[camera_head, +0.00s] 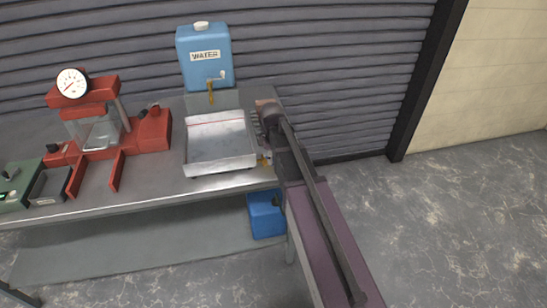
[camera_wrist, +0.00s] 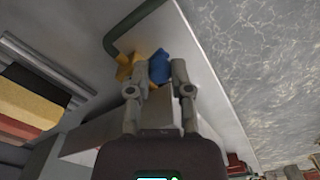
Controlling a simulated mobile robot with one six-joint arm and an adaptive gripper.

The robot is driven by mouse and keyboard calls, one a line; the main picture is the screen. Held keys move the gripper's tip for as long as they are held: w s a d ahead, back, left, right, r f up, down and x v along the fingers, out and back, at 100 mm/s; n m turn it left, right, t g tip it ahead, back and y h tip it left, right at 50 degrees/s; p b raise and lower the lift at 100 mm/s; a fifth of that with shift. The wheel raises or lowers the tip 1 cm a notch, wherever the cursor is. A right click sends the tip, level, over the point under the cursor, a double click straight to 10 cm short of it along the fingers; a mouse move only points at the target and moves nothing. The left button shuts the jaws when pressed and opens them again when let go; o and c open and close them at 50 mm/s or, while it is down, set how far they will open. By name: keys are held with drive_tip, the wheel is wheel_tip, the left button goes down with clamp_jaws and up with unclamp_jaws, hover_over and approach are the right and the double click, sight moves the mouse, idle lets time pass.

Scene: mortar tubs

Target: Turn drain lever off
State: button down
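The metal tub (camera_head: 220,145) sits on the bench, with a small brass fitting (camera_head: 265,159) at its front right corner. In the wrist view a brass-yellow valve piece (camera_wrist: 125,66) and a blue part (camera_wrist: 159,67), which looks like the drain lever, show at my fingertips. My gripper (camera_wrist: 160,72) is open, with the blue part between or just beyond its two fingers; I cannot tell whether they touch it. In the head view my arm hides most of the gripper, at the tub's right side.
A blue water tank (camera_head: 205,60) with a brass tap stands behind the tub. A red press with a gauge (camera_head: 95,115) stands to the left, near a green device (camera_head: 15,185). A blue container (camera_head: 266,214) is below the bench (camera_head: 150,202). The floor on the right is clear.

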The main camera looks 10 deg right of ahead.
drive_tip(key=shift+a, duration=0.1)
drive_tip(key=shift+s+a+m, duration=0.1)
drive_tip(key=shift+a+m, duration=0.2)
drive_tip(key=shift+m, duration=0.4)
drive_tip(key=shift+a+m, duration=0.25)
drive_tip(key=shift+m, duration=0.45)
drive_tip(key=c, duration=0.5)
unclamp_jaws()
drive_tip(key=shift+c, duration=0.2)
